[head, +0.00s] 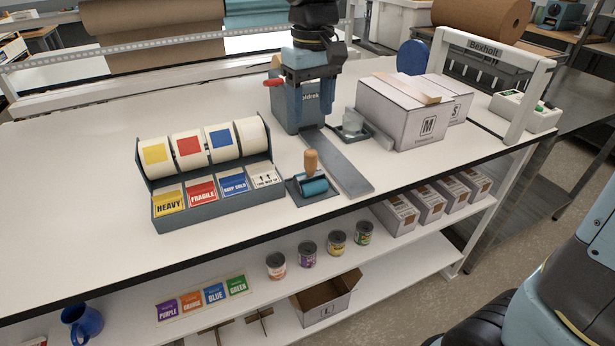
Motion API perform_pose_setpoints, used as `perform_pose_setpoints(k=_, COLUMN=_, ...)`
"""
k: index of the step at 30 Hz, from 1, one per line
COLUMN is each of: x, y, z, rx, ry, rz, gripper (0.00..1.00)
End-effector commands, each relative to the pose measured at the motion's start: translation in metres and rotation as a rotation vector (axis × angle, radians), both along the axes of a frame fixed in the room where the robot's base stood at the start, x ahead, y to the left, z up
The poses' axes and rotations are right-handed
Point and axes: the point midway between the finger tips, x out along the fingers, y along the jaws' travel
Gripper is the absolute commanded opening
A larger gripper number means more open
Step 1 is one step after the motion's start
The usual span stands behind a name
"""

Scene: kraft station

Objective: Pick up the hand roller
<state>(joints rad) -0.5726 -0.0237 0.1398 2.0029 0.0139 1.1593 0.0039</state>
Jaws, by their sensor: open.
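The hand roller (314,184) rests on a small dark tray (322,200) near the front edge of the white table, in the middle of the head view. Its wooden handle (311,161) stands upright above a blue-teal roller head. My gripper (312,112) points down above the table, behind the hand roller and apart from it. Its two fingers are spread, and I see nothing held between them. It is in front of a dark blue-grey machine, so its exact depth is hard to tell.
A label dispenser (163,220) stands left of the roller. A dark machine (288,108) with a grey strip (345,170) lies behind and right of it. White boxes (392,115) and a white frame (526,100) stand at right. Cans (307,252) sit on the shelf below.

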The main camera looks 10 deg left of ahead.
Motion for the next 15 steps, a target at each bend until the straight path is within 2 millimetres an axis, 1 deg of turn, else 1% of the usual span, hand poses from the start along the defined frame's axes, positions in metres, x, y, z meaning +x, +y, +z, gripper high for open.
perform_pose_setpoints(k=4, x=-0.001, y=0.003, z=-0.015, rx=-0.004, ry=0.006, rz=0.006, gripper=0.60)
perform_pose_setpoints(k=12, x=-0.002, y=0.003, z=-0.062, rx=-0.004, ry=0.005, rz=0.006, gripper=0.60)
perform_pose_setpoints(k=15, x=-0.001, y=0.003, z=-0.075, rx=-0.003, ry=0.004, rz=0.006, gripper=0.60)
